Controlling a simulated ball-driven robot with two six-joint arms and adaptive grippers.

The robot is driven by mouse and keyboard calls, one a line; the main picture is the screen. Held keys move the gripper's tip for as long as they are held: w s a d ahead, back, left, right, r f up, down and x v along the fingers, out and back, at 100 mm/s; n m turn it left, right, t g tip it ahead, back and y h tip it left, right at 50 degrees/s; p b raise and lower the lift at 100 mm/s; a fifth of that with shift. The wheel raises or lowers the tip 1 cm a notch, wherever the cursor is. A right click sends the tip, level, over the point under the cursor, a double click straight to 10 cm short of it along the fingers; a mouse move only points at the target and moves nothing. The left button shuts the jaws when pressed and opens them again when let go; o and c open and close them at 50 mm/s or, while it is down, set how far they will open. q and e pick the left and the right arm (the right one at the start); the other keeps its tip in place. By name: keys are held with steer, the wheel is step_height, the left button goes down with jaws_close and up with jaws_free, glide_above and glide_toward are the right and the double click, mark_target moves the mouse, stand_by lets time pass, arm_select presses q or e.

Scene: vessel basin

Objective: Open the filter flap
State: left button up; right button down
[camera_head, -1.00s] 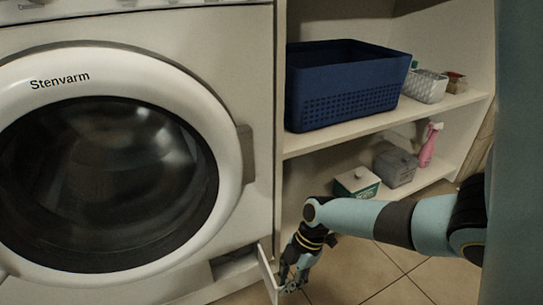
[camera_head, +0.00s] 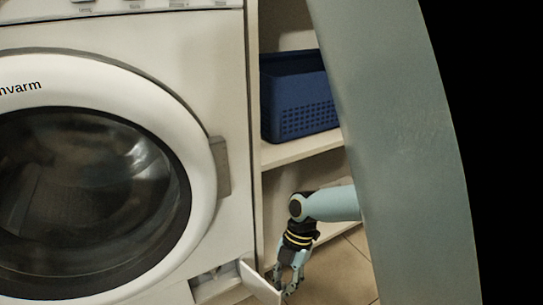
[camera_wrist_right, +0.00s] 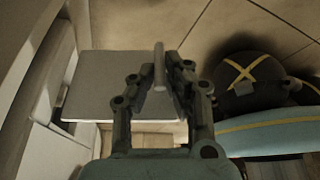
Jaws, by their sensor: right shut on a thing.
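The white filter flap (camera_head: 260,284) stands swung out from the bottom right of the washing machine (camera_head: 225,100). The dark opening (camera_head: 214,281) behind it shows to its left. My right gripper (camera_head: 285,290) is low in front of the machine, at the flap's free end. The fingers partly hide the flap. My left gripper is not in view.
A shelf unit (camera_head: 300,150) with a blue basket (camera_head: 300,105) stands right of the machine. Tiled floor (camera_head: 335,272) is below and right of my gripper. Part of my own body hides the right of the head view.

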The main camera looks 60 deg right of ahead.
steer(key=c, duration=1.3)
jaws_free()
steer(key=shift+w, duration=0.1)
steer(key=shift+c, duration=0.2)
steer(key=v, duration=1.2)
steer(key=shift+a, duration=0.1)
